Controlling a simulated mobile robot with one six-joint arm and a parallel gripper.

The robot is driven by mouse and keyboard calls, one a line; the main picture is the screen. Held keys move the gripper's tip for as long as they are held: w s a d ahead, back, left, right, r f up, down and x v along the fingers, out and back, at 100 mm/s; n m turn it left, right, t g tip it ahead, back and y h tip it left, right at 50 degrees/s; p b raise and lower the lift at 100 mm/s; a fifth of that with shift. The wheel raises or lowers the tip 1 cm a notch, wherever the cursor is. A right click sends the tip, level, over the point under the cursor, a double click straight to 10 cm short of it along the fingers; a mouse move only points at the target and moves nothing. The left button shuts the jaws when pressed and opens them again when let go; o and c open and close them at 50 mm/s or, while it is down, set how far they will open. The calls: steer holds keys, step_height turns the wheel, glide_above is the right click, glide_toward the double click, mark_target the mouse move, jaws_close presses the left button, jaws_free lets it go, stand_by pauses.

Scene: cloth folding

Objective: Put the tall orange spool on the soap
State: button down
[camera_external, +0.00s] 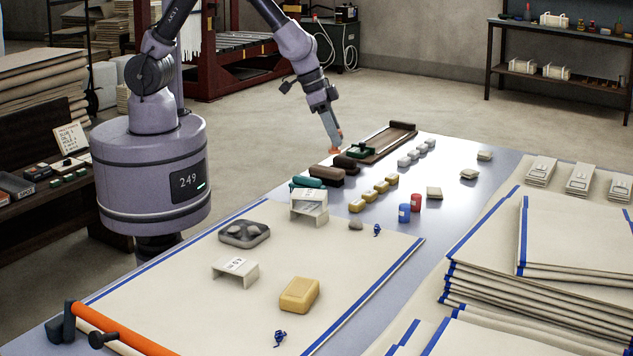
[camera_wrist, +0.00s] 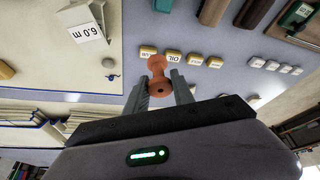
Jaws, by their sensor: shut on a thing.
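The orange spool (camera_wrist: 158,73) is between the two fingers of my gripper (camera_wrist: 161,83) in the wrist view. In the external view my gripper (camera_external: 333,138) is shut on the spool (camera_external: 335,150), held above the far part of the table. Its lower end shows below the fingers. A yellow block that looks like the soap (camera_external: 299,295) lies on the cream cloth at the front, well away from my gripper. I cannot tell whether the soap shows in the wrist view.
Small yellow blocks (camera_external: 370,194), dark rolls (camera_external: 327,174) and a long brown tray (camera_external: 385,145) lie near my gripper. A card holder (camera_external: 236,270), a grey tray (camera_external: 244,234) and an orange roller (camera_external: 115,330) are on or beside the cloth (camera_external: 190,300). Folded cloths (camera_external: 540,270) are stacked right.

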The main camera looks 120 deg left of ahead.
steer(key=w+d+m+h+p, duration=0.3)
steer(key=d+m, duration=0.4)
steer(key=d, duration=3)
steer(key=b, duration=0.2)
glide_toward(316, 284)
steer(key=shift+w+d+f, duration=0.15)
steer(key=shift+w, duration=0.25)
steer(key=shift+w+d+f, duration=0.15)
steer(key=shift+w+f, duration=0.05)
steer(key=shift+w, duration=0.2)
step_height(316, 284, down, 3)
steer(key=shift+f+b, duration=0.25)
steer(key=shift+b, duration=0.4)
steer(key=shift+r, duration=0.25)
steer(key=shift+f, duration=0.15)
steer(key=c, duration=1.1)
jaws_free()
